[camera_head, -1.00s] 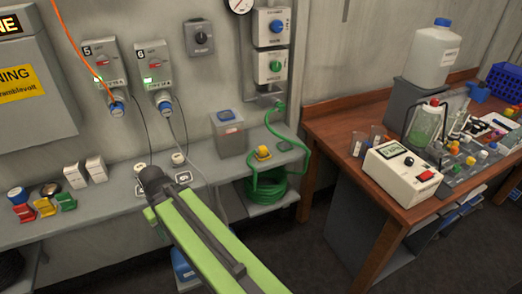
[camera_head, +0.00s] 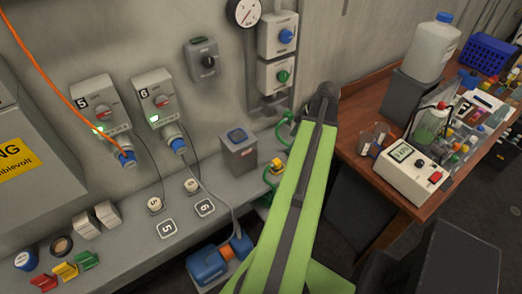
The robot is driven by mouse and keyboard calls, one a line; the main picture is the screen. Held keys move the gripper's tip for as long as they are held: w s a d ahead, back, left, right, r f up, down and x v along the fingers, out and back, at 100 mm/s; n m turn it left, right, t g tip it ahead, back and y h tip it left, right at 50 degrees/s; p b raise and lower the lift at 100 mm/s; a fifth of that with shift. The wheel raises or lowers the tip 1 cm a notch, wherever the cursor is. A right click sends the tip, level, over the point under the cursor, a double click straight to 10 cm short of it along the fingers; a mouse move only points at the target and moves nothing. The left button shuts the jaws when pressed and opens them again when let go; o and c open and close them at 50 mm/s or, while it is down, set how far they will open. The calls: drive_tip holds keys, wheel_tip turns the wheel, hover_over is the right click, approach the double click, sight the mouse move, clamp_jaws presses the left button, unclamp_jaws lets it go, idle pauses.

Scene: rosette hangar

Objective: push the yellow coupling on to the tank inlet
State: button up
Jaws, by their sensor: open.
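A small yellow piece (camera_head: 277,166), which looks like the yellow coupling, sits at the right end of the grey wall shelf. It is just left of my arm, and the arm hides part of its surroundings. A green hose (camera_head: 284,130) shows just above it, partly hidden by my arm; I cannot tell whether the two are joined. I cannot make out a tank inlet. My green arm rises from the bottom to a dark joint between the shelf and the wooden bench. My gripper does not show.
A grey box with a blue top (camera_head: 238,152) stands left of the yellow piece. A blue pump-like unit (camera_head: 220,258) is below the shelf. The wooden bench (camera_head: 350,172) at right carries a meter (camera_head: 411,172) and a white canister (camera_head: 432,48). Wall switches hang above.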

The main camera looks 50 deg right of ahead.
drive_tip(key=shift+s+d+r, duration=0.2)
drive_tip(key=shift+s+d, duration=0.15)
drive_tip(key=b, duration=1.1)
approach(277, 161)
drive_tip(key=x, duration=0.5)
drive_tip(key=shift+s+d, duration=0.15)
drive_tip(key=shift+s, duration=0.05)
drive_tip(key=shift+w+f+b, duration=0.2)
drive_tip(key=shift+f+b, duration=0.15)
drive_tip(key=shift+b, duration=0.05)
drive_tip(key=shift+r, duration=0.2)
drive_tip(key=b+x, duration=0.4)
drive_tip(key=x, duration=0.1)
drive_tip(key=shift+f+b, duration=0.3)
drive_tip(key=shift+b, duration=0.1)
drive_tip(key=shift+r, duration=0.2)
